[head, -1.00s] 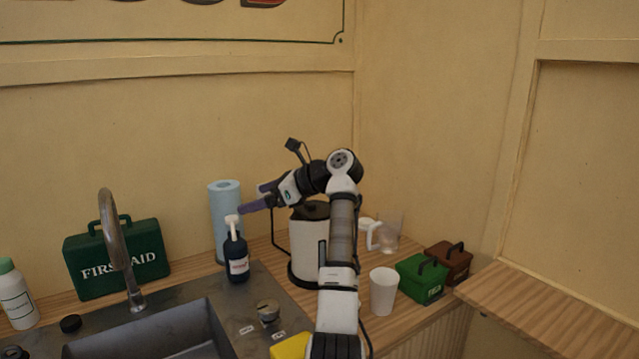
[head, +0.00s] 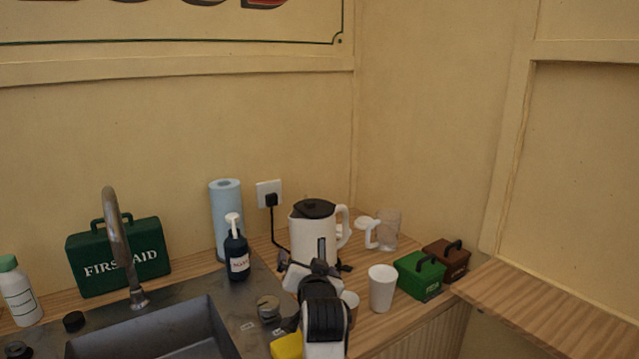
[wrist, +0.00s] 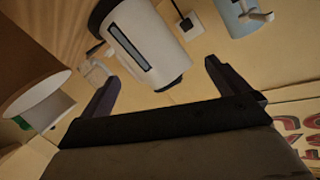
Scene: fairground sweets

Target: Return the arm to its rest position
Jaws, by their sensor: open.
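My arm (head: 323,310) is folded low in front of the white kettle (head: 310,230) in the head view. My gripper (wrist: 160,78) shows in the wrist view with its two dark fingers wide apart and nothing between them. The kettle (wrist: 140,45) appears beyond the fingers there, apart from them. In the head view the fingers are hard to make out against the arm and the kettle's base.
A white cup (head: 382,289) stands right of my arm, beside a green box (head: 420,276) and a brown box (head: 447,260). A soap bottle (head: 236,253), blue paper roll (head: 227,215), tap (head: 117,240) and sink (head: 150,335) are to the left. A yellow item (head: 287,346) lies at the front.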

